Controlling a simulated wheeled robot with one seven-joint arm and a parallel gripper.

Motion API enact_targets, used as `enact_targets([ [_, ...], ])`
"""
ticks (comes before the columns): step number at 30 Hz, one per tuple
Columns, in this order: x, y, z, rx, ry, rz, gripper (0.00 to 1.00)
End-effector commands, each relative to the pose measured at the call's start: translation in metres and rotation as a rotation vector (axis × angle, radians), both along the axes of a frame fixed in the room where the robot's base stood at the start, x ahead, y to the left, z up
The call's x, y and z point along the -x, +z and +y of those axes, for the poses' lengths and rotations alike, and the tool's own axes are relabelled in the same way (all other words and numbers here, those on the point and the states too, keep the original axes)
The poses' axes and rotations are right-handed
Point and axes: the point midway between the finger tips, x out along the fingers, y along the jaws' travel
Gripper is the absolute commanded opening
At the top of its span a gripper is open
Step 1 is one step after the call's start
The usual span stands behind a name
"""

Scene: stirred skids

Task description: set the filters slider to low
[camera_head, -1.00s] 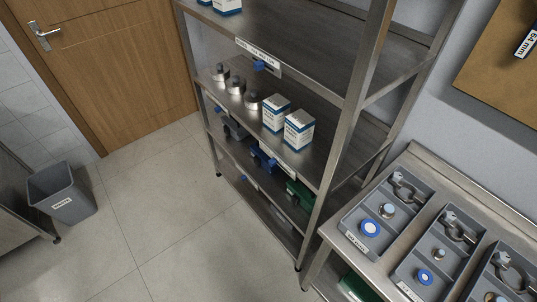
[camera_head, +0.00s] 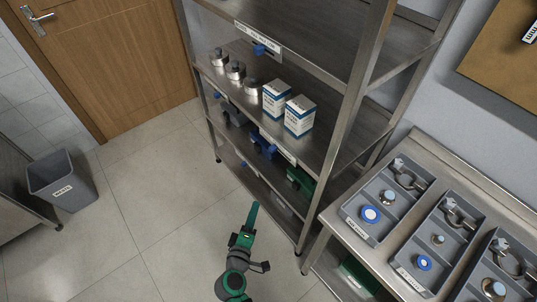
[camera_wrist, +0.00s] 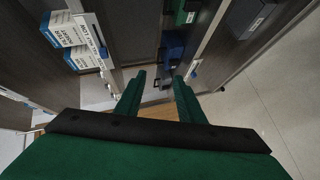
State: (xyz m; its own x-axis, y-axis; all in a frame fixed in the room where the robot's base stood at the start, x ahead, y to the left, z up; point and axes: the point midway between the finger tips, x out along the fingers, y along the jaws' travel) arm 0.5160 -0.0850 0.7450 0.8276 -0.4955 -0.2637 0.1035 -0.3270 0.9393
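The steel shelf rack carries label strips with blue sliders on its front edges. One blue slider (camera_head: 261,50) is on the upper strip. The middle shelf has a label strip (camera_head: 280,149) below two white-and-blue boxes; its wording is too small to read in the head view. In the wrist view a blue slider (camera_wrist: 103,52) sits on a strip beside the boxes, and another (camera_wrist: 193,75) on a strip near the right finger. My gripper (camera_wrist: 158,78), with green fingers, is open and empty, in front of the rack's lower part.
White-and-blue boxes (camera_head: 299,115) and metal fittings (camera_head: 235,70) stand on the middle shelf. Blue and green items lie on the shelf below. A steel table with grey trays (camera_head: 385,203) is at the right. A grey bin (camera_head: 61,181) stands at the left; the floor between is clear.

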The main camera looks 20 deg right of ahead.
Motion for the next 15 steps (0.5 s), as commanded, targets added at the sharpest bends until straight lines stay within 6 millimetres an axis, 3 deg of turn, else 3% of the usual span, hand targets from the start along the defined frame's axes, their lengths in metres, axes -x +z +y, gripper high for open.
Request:
enact_targets([
  [1, -0.020, 0.014, -0.005, 0.058, -0.032, -0.013, 0.35],
  [6, -0.060, 0.058, -0.022, 0.227, -0.151, -0.036, 0.35],
  [10, -0.076, 0.084, -0.029, 0.304, -0.219, -0.052, 0.35],
  [15, -0.084, 0.098, -0.034, 0.345, -0.257, -0.062, 0.35],
])
